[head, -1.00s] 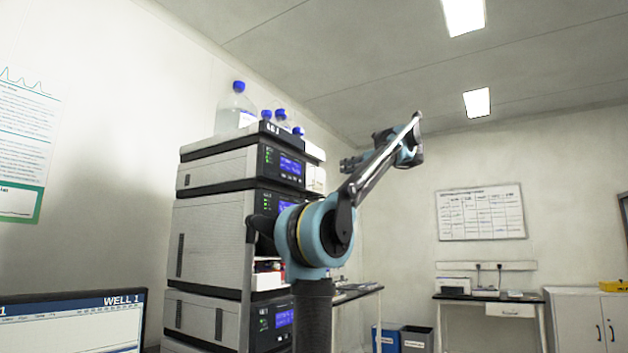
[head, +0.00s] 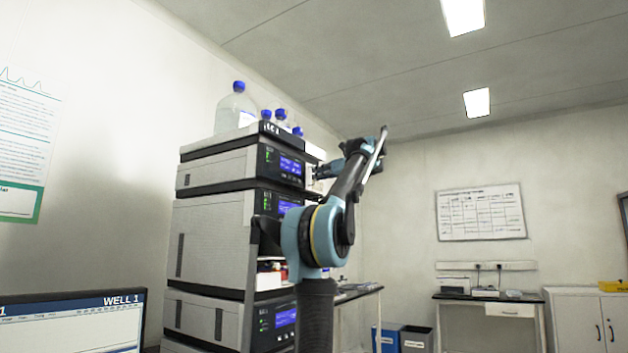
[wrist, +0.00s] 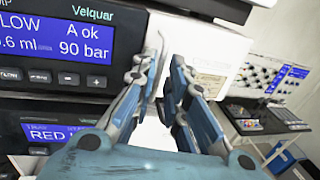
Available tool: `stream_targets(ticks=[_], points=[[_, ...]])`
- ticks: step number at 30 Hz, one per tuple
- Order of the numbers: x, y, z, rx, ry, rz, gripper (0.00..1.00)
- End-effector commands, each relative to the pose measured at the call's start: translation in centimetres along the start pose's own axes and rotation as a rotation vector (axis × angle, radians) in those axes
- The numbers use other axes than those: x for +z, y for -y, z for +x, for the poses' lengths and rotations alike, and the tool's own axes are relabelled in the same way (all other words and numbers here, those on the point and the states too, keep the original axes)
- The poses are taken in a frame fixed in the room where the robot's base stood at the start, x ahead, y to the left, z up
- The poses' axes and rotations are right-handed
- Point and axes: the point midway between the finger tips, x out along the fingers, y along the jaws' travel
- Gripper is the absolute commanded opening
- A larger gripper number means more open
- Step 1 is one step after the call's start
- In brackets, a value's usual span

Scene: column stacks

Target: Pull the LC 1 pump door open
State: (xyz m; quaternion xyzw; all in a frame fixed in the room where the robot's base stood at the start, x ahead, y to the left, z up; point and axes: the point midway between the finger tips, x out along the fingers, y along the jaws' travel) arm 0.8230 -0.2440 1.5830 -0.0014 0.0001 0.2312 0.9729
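The LC 1 pump (head: 235,168) is the upper module of the stack, below the bottle tray marked LC 1. Its blue display (wrist: 50,40) reads flow and 90 bar in the wrist view. Its white door (wrist: 205,52) is to the right of the display, looks closed, and carries a small label. My gripper (wrist: 166,62) is in front of the door with its two fingers apart and pointing at it. A thin grey upright piece, perhaps the door's handle, is by the left fingertip; I cannot tell whether they touch. In the head view my gripper (head: 318,171) is at the pump's right front.
Bottles with blue caps (head: 237,108) stand on the tray above the pump. Another module with a blue display (wrist: 60,135) sits directly below. A side table (wrist: 262,118) stands to the right behind, and the space right of the stack is open.

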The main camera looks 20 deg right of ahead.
Motion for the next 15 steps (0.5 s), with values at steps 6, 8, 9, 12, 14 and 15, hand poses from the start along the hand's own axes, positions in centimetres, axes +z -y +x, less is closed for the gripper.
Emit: stream_targets(ticks=[6, 8, 9, 12, 14, 15], points=[[0.0, -0.1, 2.2, 0.002, 0.0, 0.0, 0.14], [0.0, 0.0, 2.5, 0.0, 0.0, 0.0, 0.14], [0.0, 0.0, 2.7, 0.0, 0.0, 0.0, 0.14], [0.0, 0.0, 2.9, 0.0, 0.0, 0.0, 0.14], [0.0, 0.0, 2.9, 0.0, 0.0, 0.0, 0.14], [0.0, 0.0, 2.9, 0.0, 0.0, 0.0, 0.14]])
